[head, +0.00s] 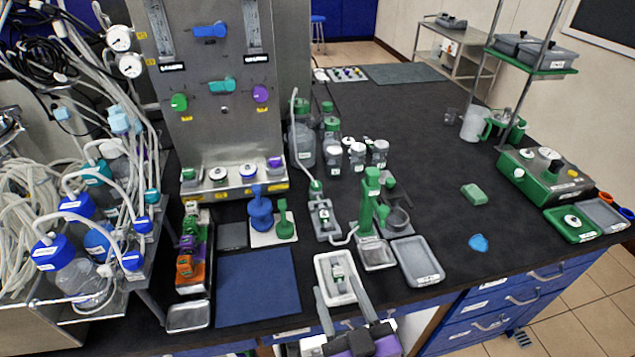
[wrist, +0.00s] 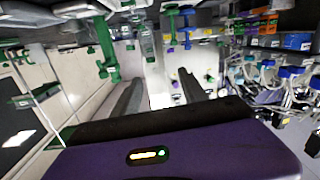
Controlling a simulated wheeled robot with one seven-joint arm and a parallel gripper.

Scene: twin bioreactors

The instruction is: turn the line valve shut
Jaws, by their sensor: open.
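The steel panel (head: 222,135) at the back left carries a blue lever handle (head: 210,31), a teal handle (head: 222,86), a green knob (head: 179,102) and a purple knob (head: 261,94). The labels are too small to read, so I cannot tell which one is the line valve. The blue and teal handles lie roughly level. My gripper (head: 338,290) is open at the front edge of the bench, well apart from the panel. In the wrist view its two fingers (wrist: 160,94) are spread with nothing between them. That view is upside down and blurred.
A white tray (head: 323,268) with a small fitting lies by my fingertips. A green stand (head: 369,205), bottles (head: 303,140) and a blue mat (head: 257,285) are on the bench. Tubing and blue-capped bottles (head: 77,275) crowd the left. The bench's right middle is mostly clear.

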